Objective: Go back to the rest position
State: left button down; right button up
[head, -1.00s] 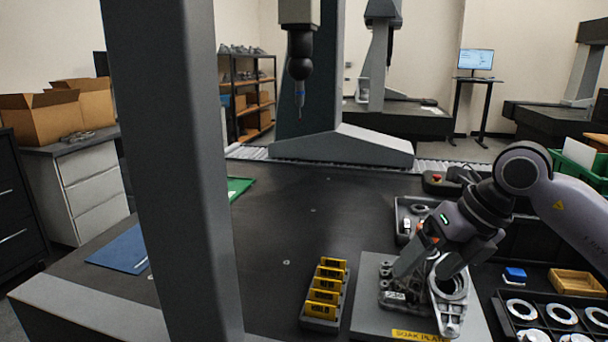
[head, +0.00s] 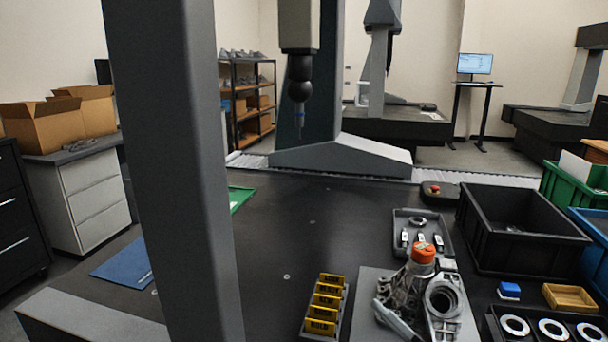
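Neither of my grippers shows in the head view. The grey plate (head: 369,292) lies on the dark table at the front. On it stand metal castings: a ribbed one (head: 402,288) on the left and one with a large round bore (head: 443,300) on the right. An orange-topped piece (head: 423,253) stands upright at the back of the castings; its lower end is hidden. A light grey bar-like part (head: 397,322) slants at the front left of the castings.
A rack of yellow blocks (head: 325,305) is left of the plate. Behind the plate is a grey tray (head: 444,242) with small parts. A black bin (head: 520,235), green bin (head: 570,186) and ring tray (head: 491,318) are right. A grey column (head: 175,170) crosses the left. The table's middle is clear.

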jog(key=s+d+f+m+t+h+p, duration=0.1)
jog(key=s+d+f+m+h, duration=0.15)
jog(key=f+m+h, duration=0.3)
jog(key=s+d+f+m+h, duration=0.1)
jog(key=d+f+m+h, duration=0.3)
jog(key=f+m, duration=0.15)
pick_arm(q)
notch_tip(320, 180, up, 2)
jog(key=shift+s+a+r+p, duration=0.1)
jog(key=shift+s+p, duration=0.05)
jog(key=shift+p, duration=0.6)
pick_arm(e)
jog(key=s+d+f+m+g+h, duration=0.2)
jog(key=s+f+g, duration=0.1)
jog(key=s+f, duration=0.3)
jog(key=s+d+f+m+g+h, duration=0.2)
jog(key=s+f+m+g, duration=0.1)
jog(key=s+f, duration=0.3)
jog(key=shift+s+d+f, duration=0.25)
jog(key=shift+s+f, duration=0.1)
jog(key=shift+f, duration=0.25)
